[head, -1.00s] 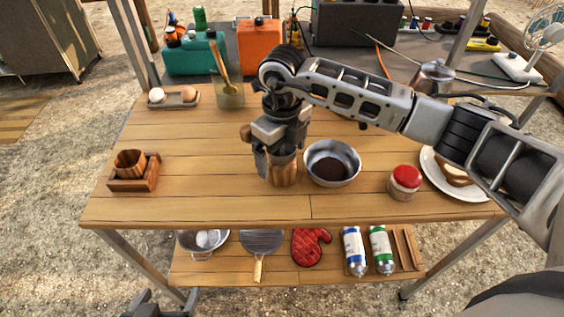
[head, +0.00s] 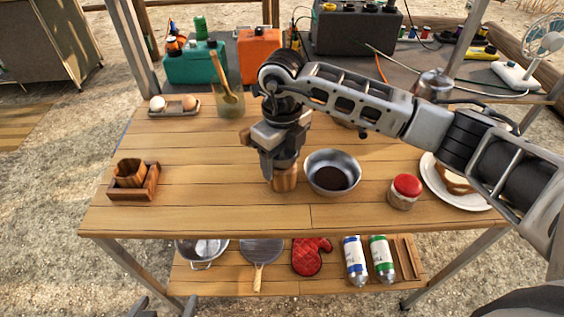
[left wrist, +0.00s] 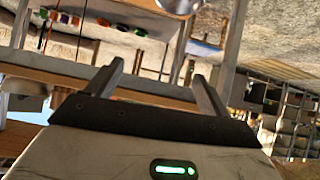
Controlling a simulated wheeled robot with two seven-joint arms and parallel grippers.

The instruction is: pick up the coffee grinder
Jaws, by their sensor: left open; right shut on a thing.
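The coffee grinder (head: 285,179) is in the head view at the middle of the wooden table, left of a metal bowl. Its wood-coloured lower body shows below my right gripper (head: 281,168), and a small brown knob (head: 246,136) sticks out to the left. My right gripper is shut on the grinder from above and hides most of its upper part. I cannot tell whether the grinder's base touches the table. My left gripper (left wrist: 157,70) is open and empty in the left wrist view; only a bit of it shows at the bottom left of the head view.
The metal bowl (head: 333,172) with dark contents stands close right of the grinder. A red-lidded jar (head: 404,191) and a plate (head: 436,184) with bread are further right. A wooden holder with a cup (head: 131,180) is at left. The table between it and the grinder is clear.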

